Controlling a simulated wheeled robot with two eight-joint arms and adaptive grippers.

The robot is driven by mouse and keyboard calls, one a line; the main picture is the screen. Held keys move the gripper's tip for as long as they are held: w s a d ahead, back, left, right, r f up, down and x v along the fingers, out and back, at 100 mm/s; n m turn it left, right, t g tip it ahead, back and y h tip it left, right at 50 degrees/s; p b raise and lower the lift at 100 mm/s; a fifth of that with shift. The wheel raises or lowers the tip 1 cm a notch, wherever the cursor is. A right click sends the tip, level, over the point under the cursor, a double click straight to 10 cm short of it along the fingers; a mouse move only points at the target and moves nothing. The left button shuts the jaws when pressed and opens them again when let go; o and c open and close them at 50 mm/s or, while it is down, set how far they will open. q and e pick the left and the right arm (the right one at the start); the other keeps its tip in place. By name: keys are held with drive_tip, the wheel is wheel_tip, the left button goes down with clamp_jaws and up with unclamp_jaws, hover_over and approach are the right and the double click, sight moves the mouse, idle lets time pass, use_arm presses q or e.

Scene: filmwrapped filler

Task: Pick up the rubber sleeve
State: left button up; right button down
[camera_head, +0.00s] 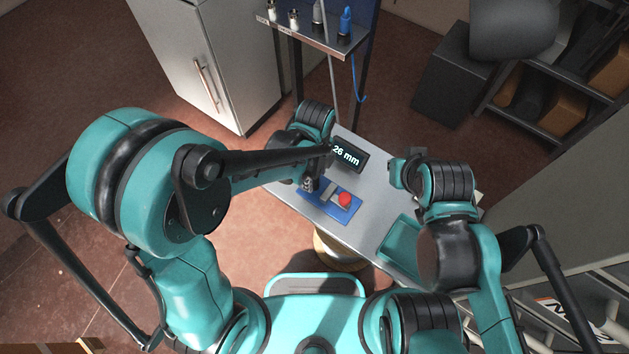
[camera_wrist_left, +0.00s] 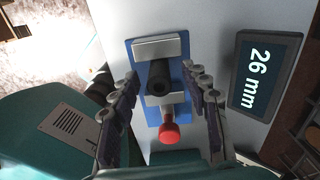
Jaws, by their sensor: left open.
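The rubber sleeve (camera_wrist_left: 159,77) is a short black tube in the left wrist view. It sits between two grey blocks of a blue-based fixture (camera_wrist_left: 131,62) with a red knob (camera_wrist_left: 169,133). In the head view the fixture (camera_head: 346,212) lies on the grey table, and the sleeve is hard to tell from my dark fingers. My left gripper (camera_head: 310,183) is over the fixture. In the wrist view its fingers stand open on either side of the sleeve, with gaps to it. My right arm is at the table's right side; its fingers are hidden.
A dark display (camera_head: 347,156) reading "26 mm" stands behind the fixture on the table (camera_head: 375,190). A teal tray (camera_head: 402,243) lies at the table's near right. A shelf (camera_head: 322,38) with small items and a white cabinet (camera_head: 205,60) stand behind.

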use_arm(q)
clamp_jaws()
idle(0.3)
